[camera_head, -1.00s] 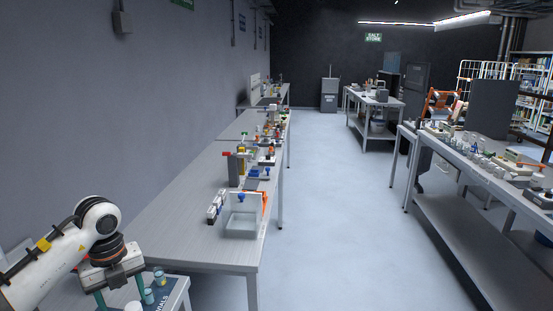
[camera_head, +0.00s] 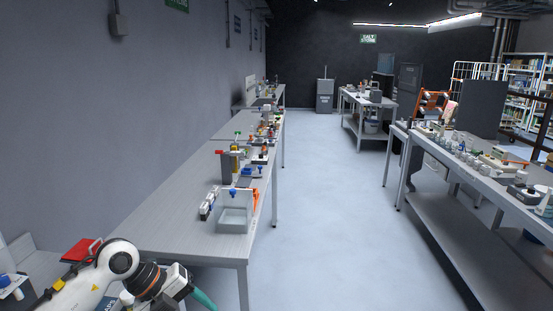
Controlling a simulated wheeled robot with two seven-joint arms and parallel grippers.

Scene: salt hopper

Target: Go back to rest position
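My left gripper (camera_head: 192,294) is at the lower left in the head view, at the end of my white arm. It points right and down, and one teal finger shows near the bottom edge. The other finger is hidden or out of frame, so I cannot tell how far apart they are. The gripper is beside the near corner of the long grey bench (camera_head: 185,212), in front of its end. My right gripper is not in view.
A clear bin (camera_head: 235,219) and several instruments stand on the long bench. A red object (camera_head: 82,249) lies at the lower left behind my arm. A second bench (camera_head: 450,222) runs along the right. The pale blue floor (camera_head: 322,220) between them is clear.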

